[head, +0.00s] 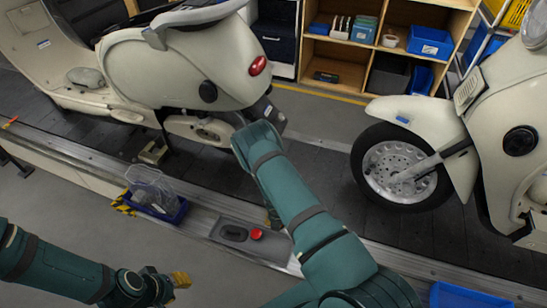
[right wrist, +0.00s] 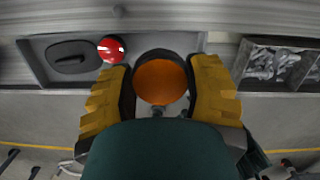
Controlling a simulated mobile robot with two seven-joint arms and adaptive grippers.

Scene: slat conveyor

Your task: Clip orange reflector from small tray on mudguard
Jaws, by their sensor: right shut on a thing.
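My right gripper (right wrist: 160,95) has its yellow fingers on either side of a round orange reflector (right wrist: 161,82) and is shut on it. The reflector is at the right end of a small grey tray (head: 217,238); I cannot tell whether it still touches the tray. A black oval part and a red round piece (head: 257,234) lie in that tray. In the head view my right forearm hides most of the gripper and the reflector. A cream mudguard (head: 425,113) covers the right scooter's front wheel. My left gripper (head: 178,281) is at the lower left, away from the trays; its opening is unclear.
A blue bin (head: 170,216) with clear plastic stands left of the grey tray. A dark tray of metallic parts (right wrist: 280,64) lies to the right. Another scooter (head: 185,65) stands at the left on the dark slat conveyor (head: 315,165). Shelves stand behind.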

